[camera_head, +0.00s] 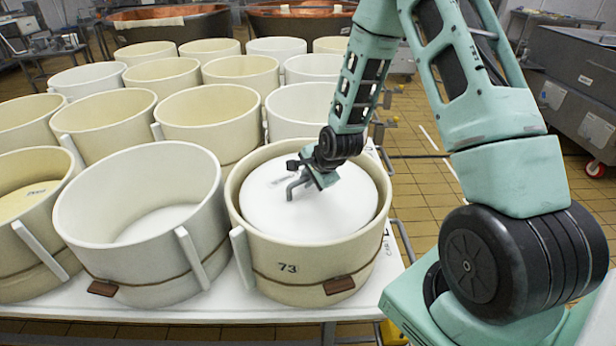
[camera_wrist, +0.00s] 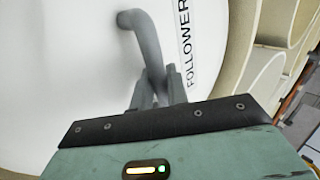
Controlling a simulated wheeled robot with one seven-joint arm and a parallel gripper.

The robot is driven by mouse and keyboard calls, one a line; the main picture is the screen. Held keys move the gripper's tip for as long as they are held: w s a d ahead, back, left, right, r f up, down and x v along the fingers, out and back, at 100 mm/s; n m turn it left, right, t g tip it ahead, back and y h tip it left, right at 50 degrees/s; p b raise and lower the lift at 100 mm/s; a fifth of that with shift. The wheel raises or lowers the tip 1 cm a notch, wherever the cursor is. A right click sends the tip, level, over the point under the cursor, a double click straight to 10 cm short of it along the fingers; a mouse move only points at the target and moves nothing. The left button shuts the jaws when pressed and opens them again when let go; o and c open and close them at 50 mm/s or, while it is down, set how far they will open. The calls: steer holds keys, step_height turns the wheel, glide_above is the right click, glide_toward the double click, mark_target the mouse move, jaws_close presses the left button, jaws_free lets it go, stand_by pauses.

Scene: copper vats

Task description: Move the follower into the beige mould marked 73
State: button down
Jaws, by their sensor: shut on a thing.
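The follower (camera_head: 335,205) is a white round disc with a grey bent handle. In the head view it sits inside the rim of the beige mould marked 73 (camera_head: 318,272), a little below the rim. A narrow gap shows around its near edge. My gripper (camera_head: 294,189) is over the disc and shut on the handle. In the wrist view the follower (camera_wrist: 75,70) fills the left, with a "FOLLOWER" label, and my gripper (camera_wrist: 160,95) has its fingers on the grey handle (camera_wrist: 142,30). Whether the disc touches the bottom or contents is hidden.
A white mould (camera_head: 140,258) stands directly left of mould 73, and a beige mould (camera_head: 25,205) holding a yellowish lid is farther left. Several more moulds fill the table behind. The white table edge (camera_head: 230,310) runs along the front. Copper vats (camera_head: 300,20) stand at the back.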

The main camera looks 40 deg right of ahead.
mark_target(309, 191)
steer(key=shift+w+f+b, duration=0.1)
steer(key=shift+f+b, duration=1.6)
steer(key=shift+f, duration=0.8)
steer(key=shift+f+b, duration=0.65)
steer(key=shift+f, duration=0.25)
steer(key=c, duration=1.3)
jaws_free()
steer(key=v, duration=1.7)
steer(key=shift+r+p, duration=0.2)
steer(key=shift+p, duration=0.15)
steer(key=shift+a, duration=0.1)
